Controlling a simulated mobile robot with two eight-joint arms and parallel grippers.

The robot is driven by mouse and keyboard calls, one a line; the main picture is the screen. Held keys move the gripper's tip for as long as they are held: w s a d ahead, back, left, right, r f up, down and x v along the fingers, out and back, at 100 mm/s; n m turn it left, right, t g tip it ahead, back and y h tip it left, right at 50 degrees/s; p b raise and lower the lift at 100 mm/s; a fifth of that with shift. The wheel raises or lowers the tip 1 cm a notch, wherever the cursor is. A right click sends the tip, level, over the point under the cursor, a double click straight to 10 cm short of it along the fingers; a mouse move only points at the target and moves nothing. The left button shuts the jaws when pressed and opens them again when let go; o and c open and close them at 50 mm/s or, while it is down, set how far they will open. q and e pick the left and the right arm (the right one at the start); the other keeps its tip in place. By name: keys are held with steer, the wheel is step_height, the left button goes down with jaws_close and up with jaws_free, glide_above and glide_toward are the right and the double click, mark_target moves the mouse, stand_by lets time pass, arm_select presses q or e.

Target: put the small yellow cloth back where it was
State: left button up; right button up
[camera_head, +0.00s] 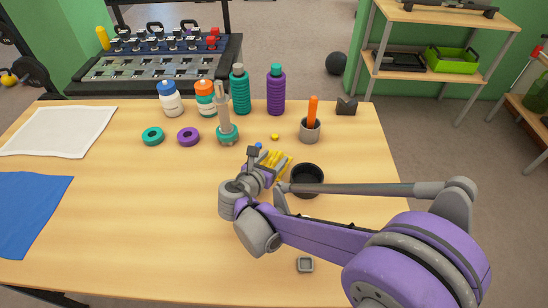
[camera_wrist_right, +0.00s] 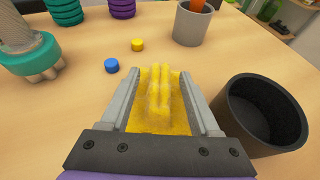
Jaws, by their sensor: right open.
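The small yellow cloth (camera_head: 277,164) lies folded or bunched on the wooden table, left of a black cup (camera_head: 308,179). In the right wrist view the cloth (camera_wrist_right: 162,100) has a raised ridge along its middle. My right gripper (camera_head: 273,168) is low over the cloth. Its two fingers (camera_wrist_right: 163,82) are open, one on each side of the cloth. I cannot tell whether they touch it. My left gripper is not in view.
The black cup (camera_wrist_right: 262,113) stands close to the right finger. Small blue (camera_wrist_right: 112,65) and yellow (camera_wrist_right: 138,45) caps lie beyond the fingers. A grey holder (camera_head: 310,131) and bottles (camera_head: 276,92) stand farther back. A white cloth (camera_head: 62,130) and a blue cloth (camera_head: 30,210) lie left.

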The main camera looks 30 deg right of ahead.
steer(key=p+v, duration=0.1)
steer(key=v, duration=1)
steer(key=shift+s+a+r, duration=0.1)
steer(key=shift+a, duration=0.1)
